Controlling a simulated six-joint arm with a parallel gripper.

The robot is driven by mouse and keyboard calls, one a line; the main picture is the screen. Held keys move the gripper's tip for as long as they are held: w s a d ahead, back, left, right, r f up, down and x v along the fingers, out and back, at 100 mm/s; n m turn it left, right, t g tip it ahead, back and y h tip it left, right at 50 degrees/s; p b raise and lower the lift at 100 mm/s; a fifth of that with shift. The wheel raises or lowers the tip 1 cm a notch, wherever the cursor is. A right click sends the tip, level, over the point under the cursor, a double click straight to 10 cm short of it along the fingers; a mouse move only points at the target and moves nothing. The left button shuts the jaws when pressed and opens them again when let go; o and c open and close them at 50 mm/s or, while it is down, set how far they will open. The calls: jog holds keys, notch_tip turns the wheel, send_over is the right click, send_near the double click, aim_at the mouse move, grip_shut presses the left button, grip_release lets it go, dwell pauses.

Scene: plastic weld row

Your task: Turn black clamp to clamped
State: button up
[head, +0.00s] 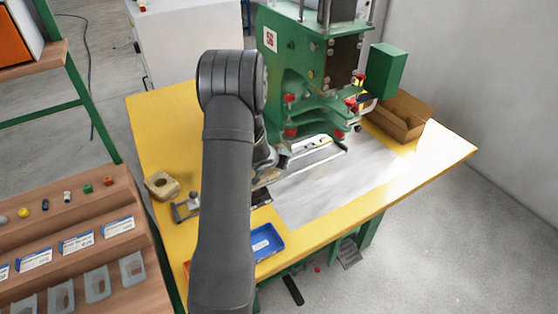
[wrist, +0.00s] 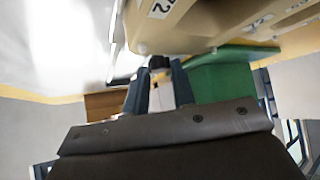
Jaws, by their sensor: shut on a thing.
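My gripper (wrist: 160,78) shows in the wrist view with its two dark fingers close together. A small black piece, seemingly the handle of the black clamp (wrist: 158,62), is at the fingertips, and the fingers are shut on it. A pale surface shows between the fingers. In the head view my arm covers most of the gripper and the clamp. The clamp's angle, and whether it is clamped, cannot be told.
The green press (head: 315,85) stands behind the plate (head: 335,190) on the yellow table (head: 440,158). A cardboard box (head: 400,117) is at the back right. The plate's right side is clear.

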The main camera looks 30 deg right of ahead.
jog(key=shift+d+r+n+t+y, duration=0.15)
jog(key=shift+n+t+y, duration=0.55)
jog(key=shift+n, duration=0.7)
jog(key=o, duration=0.8)
jog(key=shift+o, duration=0.9)
jog(key=shift+s, duration=0.1)
jog(key=shift+w+a+m+g+h, duration=0.1)
jog(key=shift+m+g+h, duration=0.3)
jog(key=shift+m, duration=0.4)
jog(key=shift+w+a+m+g+h, duration=0.1)
jog(key=shift+m+g+h, duration=0.3)
jog(key=shift+m, duration=0.4)
jog(key=shift+a+m+g+h, duration=0.1)
jog(key=shift+m+g+h, duration=0.2)
jog(key=shift+m+g, duration=0.15)
jog(key=v, duration=1.7)
jog(key=shift+a, duration=0.15)
